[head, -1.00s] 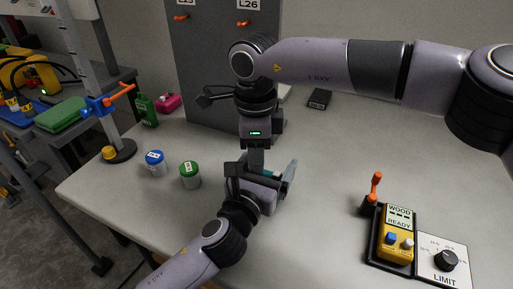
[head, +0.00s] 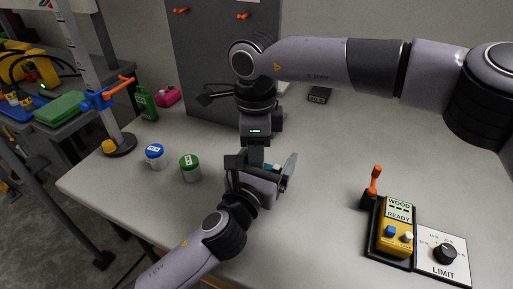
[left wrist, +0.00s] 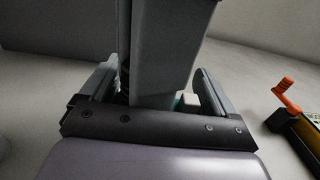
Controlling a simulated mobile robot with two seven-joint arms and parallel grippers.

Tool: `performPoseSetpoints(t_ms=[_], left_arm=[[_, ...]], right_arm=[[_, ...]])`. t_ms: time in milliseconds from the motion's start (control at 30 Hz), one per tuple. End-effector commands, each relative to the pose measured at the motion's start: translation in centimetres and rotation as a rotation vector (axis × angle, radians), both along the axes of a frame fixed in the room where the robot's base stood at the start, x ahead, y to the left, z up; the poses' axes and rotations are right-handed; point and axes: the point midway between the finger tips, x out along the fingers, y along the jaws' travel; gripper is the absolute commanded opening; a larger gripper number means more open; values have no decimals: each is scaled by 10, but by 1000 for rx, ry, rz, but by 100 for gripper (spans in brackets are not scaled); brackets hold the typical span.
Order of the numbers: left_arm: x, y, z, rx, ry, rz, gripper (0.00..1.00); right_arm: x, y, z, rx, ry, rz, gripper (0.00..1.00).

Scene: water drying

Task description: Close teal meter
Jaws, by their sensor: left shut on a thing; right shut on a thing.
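Only a small teal part of the teal meter (head: 271,167) shows between my grippers above the table's middle. A sliver of teal also shows in the left wrist view (left wrist: 178,102). My left gripper (head: 265,172) comes up from below and is shut on the meter. My right gripper (head: 256,155) points down from above, close against the left one, and is also shut on it. In the left wrist view the grey right gripper (left wrist: 165,50) stands between the left fingers. Most of the meter is hidden, and I cannot tell whether it is open.
A blue-lidded jar (head: 155,156) and a green-lidded jar (head: 190,168) stand to the left. A yellow meter (head: 395,235) in a black holder, an orange-handled post (head: 373,185) and a LIMIT dial panel (head: 443,256) are at right. A grey cabinet (head: 215,65) stands behind.

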Motion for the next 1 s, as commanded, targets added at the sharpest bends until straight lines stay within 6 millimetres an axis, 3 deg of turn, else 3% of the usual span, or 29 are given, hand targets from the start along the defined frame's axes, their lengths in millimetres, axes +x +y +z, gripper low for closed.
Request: performPoseSetpoints(t_ms=[233,267,300,333,667,1000], left_arm=[[0,0,0,0,1,0,34],[0,0,0,0,1,0,34],[0,0,0,0,1,0,34],[0,0,0,0,1,1,34],[1,1,0,0,1,2,34],[1,1,-4,3,8,3,34]], right_arm=[[0,0,-6,0,1,2,0],[0,0,-5,0,0,2,38],[0,0,-5,-1,0,2,52],[0,0,-5,-1,1,2,59],[-3,2,1,2,5,8,59],[-1,3,68,2,-4,4,59]])
